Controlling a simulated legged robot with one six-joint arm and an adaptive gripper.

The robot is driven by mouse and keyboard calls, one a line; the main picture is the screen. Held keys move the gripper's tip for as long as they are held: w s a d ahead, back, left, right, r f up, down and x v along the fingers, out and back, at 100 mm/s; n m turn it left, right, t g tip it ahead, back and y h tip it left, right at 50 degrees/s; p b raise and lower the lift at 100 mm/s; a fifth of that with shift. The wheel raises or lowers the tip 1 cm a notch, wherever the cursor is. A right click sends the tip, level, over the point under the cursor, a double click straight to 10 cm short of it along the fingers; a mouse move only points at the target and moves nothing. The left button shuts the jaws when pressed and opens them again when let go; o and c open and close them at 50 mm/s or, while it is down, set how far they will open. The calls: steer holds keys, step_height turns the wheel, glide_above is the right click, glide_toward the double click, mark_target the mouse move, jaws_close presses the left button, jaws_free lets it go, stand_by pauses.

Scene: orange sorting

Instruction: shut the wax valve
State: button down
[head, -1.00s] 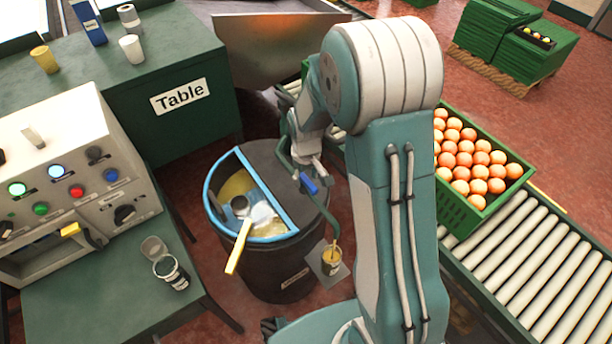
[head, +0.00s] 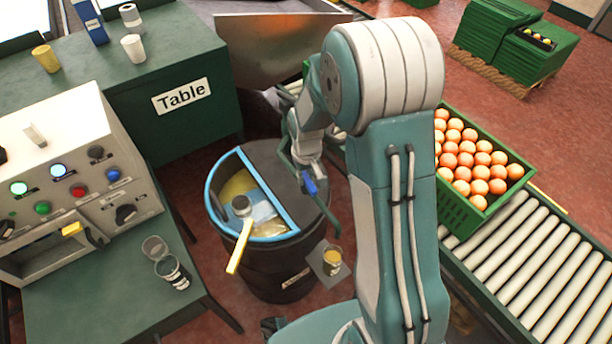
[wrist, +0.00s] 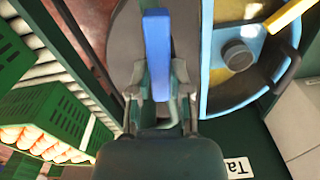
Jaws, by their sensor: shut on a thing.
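The wax drum (head: 285,285) is a black barrel with a half-open top, a blue rim and yellow wax inside. The blue valve lever (head: 310,187) is at its right side, above the green pipe (head: 334,222). It points downward in the head view. My gripper (head: 306,168) is shut on the lever; in the wrist view, the lever (wrist: 157,45) stands between the fingers. A small cup (head: 332,262) of yellow wax stands on a grey plate below the pipe. No wax stream shows now. The gripper hides the valve body.
A yellow-handled ladle (head: 240,240) rests in the drum. A green crate of oranges (head: 460,212) sits on the roller conveyor (head: 540,270) at right. A control panel (head: 75,160) and a green table (head: 195,130) stand at left.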

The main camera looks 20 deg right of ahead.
steer(key=m, duration=0.4)
steer(key=shift+s+f+m, duration=0.1)
steer(key=shift+s+m, duration=0.05)
steer(key=shift+m, duration=0.15)
steer(key=m, duration=0.3)
steer(key=shift+m, duration=0.3)
steer(key=m, duration=0.4)
steer(key=shift+a+m, duration=0.1)
steer(key=shift+m, duration=1.9)
steer(key=c, duration=0.6)
jaws_free()
steer(key=shift+o, duration=0.2)
steer(key=shift+a, duration=0.15)
